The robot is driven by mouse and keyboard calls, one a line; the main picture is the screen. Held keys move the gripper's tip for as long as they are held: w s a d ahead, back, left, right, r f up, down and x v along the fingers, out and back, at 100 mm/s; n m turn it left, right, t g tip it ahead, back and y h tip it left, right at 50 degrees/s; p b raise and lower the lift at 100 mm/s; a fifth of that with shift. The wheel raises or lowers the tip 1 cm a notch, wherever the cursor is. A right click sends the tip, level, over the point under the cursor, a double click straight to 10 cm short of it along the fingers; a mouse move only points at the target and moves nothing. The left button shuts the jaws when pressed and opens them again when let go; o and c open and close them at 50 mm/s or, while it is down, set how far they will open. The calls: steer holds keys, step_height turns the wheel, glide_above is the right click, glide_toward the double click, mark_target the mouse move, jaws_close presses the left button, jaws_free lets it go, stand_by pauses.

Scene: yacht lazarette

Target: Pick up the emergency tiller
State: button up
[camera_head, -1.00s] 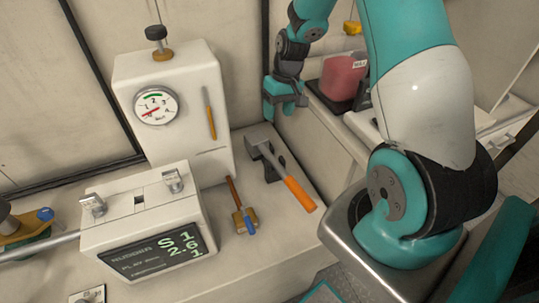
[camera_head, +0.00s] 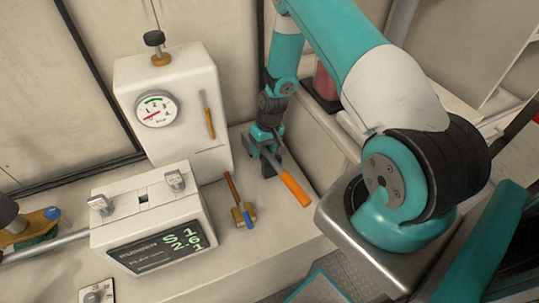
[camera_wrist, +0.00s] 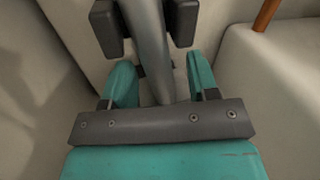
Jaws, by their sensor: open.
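The emergency tiller appears to be the grey metal piece with an orange grip (camera_head: 295,190) on the bench top. Its grey end is mostly hidden behind my gripper (camera_head: 264,146) in the head view. My gripper (camera_wrist: 162,82) is open, with one teal finger on each side of the shaft. I cannot tell whether either finger touches it.
A white gauge box (camera_head: 180,115) stands left of my gripper. A display unit (camera_head: 155,245) stands in front of it. A wall runs close behind, and a red container (camera_head: 325,80) is at the right.

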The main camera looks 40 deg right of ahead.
steer(key=shift+a+f, duration=0.1)
steer(key=shift+f, duration=0.2)
jaws_close()
steer(key=shift+r, duration=0.1)
step_height(320, 180, up, 19)
steer(key=b, duration=0.3)
steer(key=shift+m, duration=0.8)
steer(key=f+b, duration=0.2)
steer(key=f, duration=0.2)
steer(key=w+f+b, duration=0.1)
steer(key=f, duration=0.3)
steer(key=d+f+b, duration=0.1)
steer(key=f+b, duration=0.1)
steer(key=f, duration=0.2)
steer(key=shift+w+d+b, duration=0.1)
steer(key=shift+w+b, duration=0.1)
steer(key=shift+b, duration=0.15)
